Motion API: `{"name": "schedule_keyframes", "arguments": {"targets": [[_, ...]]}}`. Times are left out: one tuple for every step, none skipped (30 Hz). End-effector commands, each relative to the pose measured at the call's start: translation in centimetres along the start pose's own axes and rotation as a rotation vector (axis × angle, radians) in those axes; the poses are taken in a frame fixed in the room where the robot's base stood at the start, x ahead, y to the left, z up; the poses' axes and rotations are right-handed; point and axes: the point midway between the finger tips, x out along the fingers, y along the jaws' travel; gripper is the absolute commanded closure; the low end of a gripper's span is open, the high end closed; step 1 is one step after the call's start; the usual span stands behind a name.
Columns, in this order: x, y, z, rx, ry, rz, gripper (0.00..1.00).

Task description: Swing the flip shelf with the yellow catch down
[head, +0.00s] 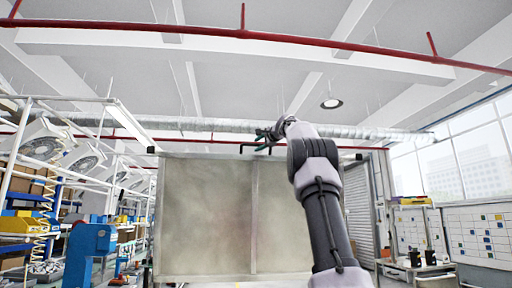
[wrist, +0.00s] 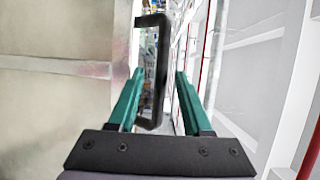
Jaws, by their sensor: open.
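A large beige-grey panel (head: 205,220) stands upright ahead of me, with a vertical seam. It fills the left of the wrist view (wrist: 55,105). I cannot tell whether it is the flip shelf, and I make out no yellow catch. My gripper (head: 268,136) is at the panel's top edge, small and partly hidden by my arm in the head view. In the wrist view its teal fingers (wrist: 158,72) are open. A black rectangular loop handle (wrist: 162,70) stands between them, close to the left finger. I cannot tell whether they touch.
Racks with blue and yellow bins (head: 17,224) line the left. A blue machine (head: 88,250) stands at lower left. A workbench (head: 418,268) and whiteboards (head: 480,236) are at right. A red pipe (head: 240,33) and a silver duct (head: 210,125) run overhead.

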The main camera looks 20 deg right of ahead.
Motion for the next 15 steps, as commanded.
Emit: {"name": "schedule_keyframes", "arguments": {"targets": [[0.6,0.0,-0.1,-0.001,-0.001,-0.001,0.5],[0.9,0.0,-0.1,0.0,-0.001,-0.001,0.5],[1.2,-0.1,-0.1,-0.001,0.0,-0.001,0.5],[1.5,0.0,-0.1,-0.001,0.0,-0.001,0.5],[1.7,-0.1,-0.1,-0.001,0.0,-0.001,0.5],[1.9,-0.1,0.0,-0.001,-0.001,-0.001,0.5],[2.0,-0.1,0.0,0.0,-0.001,-0.001,0.5],[2.1,0.0,0.0,0.0,-0.001,0.0,0.5],[2.3,0.0,0.0,0.0,0.0,0.0,0.5],[2.3,0.0,0.0,-0.001,0.0,0.0,0.5],[2.4,0.0,0.0,-0.001,0.0,0.0,0.5],[2.4,-0.1,0.0,-0.001,0.0,0.0,0.5],[2.4,-0.1,0.0,-0.001,0.0,0.0,0.5],[2.4,-0.1,0.0,-0.001,0.0,0.0,0.5],[2.4,-0.1,0.0,-0.001,0.0,0.0,0.5]]}}
